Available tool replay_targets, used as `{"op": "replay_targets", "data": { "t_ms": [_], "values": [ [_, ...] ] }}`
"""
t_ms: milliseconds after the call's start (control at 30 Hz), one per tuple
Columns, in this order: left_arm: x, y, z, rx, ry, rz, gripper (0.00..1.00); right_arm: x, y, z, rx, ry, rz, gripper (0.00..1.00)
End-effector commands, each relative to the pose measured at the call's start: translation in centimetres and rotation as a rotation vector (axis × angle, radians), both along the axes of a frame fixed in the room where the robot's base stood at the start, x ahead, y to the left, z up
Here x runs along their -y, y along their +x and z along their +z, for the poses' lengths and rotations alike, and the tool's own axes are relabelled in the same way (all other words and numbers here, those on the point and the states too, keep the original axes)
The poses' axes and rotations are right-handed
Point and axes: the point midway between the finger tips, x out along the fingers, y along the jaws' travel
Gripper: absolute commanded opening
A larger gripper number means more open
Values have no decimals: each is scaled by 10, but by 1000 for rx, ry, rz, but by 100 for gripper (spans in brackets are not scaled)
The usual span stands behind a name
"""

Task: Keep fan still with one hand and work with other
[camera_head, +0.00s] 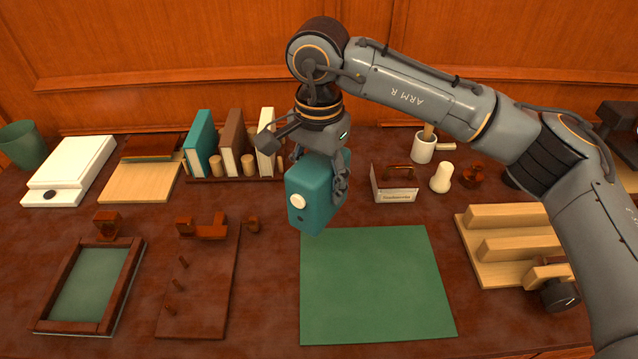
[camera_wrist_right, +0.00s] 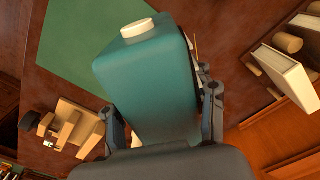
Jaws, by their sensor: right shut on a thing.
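My right gripper (camera_head: 328,172) is shut on a teal box (camera_head: 311,200) with a white round knob (camera_head: 298,201) on one face. It holds the box in the air just behind the far left corner of the green mat (camera_head: 375,285). In the right wrist view the box (camera_wrist_right: 150,85) sits between the two fingers (camera_wrist_right: 162,105), with the knob at its far end. I see nothing that I can clearly tell is a fan. My left gripper is not in view.
The mat is bare. A wooden stepped rack (camera_head: 505,250) stands right, a framed green tray (camera_head: 92,285) and a pegged board (camera_head: 200,300) left. Books (camera_head: 232,140) stand behind, with a card holder (camera_head: 395,184) and a white mug (camera_head: 423,148) at the back right.

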Motion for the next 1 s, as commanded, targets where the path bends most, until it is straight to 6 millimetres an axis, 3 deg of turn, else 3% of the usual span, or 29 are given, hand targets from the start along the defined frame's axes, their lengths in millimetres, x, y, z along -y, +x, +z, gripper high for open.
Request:
{"op": "replay_targets", "data": {
  "t_ms": [1000],
  "values": [
    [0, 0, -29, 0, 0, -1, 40, 1, 46, -41, 1, 2, -1, 16]
  ]
}}
